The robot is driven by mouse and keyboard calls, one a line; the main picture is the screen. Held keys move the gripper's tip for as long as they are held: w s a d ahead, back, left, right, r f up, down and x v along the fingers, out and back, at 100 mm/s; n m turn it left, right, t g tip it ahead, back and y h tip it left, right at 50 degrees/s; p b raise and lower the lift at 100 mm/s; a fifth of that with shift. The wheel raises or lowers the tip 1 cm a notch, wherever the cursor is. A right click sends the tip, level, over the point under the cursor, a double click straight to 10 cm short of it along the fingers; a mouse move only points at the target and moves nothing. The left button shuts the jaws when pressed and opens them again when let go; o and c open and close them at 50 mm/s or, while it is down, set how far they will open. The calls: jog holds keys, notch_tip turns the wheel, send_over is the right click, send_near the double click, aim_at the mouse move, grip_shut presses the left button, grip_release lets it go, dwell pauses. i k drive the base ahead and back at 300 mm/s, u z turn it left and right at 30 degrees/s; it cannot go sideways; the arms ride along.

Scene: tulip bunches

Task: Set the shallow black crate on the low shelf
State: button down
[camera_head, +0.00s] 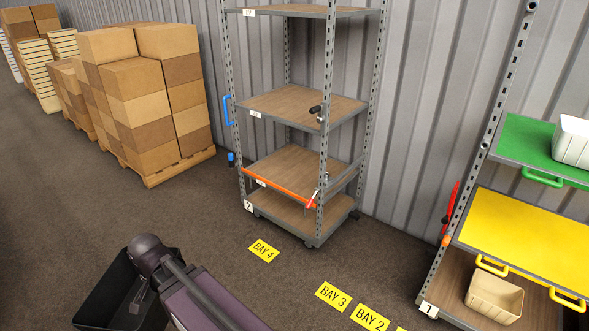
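The black crate (98,296) is at the bottom left, an open-topped box partly cut off by the frame edge and partly covered by my purple and dark arm. My gripper's fingers do not show, so I cannot tell whether they hold the crate. The grey metal rack in the middle has several wooden shelves. Its bottom shelf (335,212) is close to the floor, and the part I see is bare. The shelf above it (300,167) has an orange front bar and also looks empty.
A black-handled item (316,110) sits at the middle shelf's right edge. Stacked cartons (150,100) stand on a pallet at the left. A second rack at the right has green and yellow (535,238) shelves and a cream bin (494,297). Open floor (215,225) lies before the middle rack.

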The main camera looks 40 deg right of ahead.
aim_at(289, 179)
jog(key=z, duration=0.1)
jog(key=i, duration=1.4)
jog(key=z, duration=2)
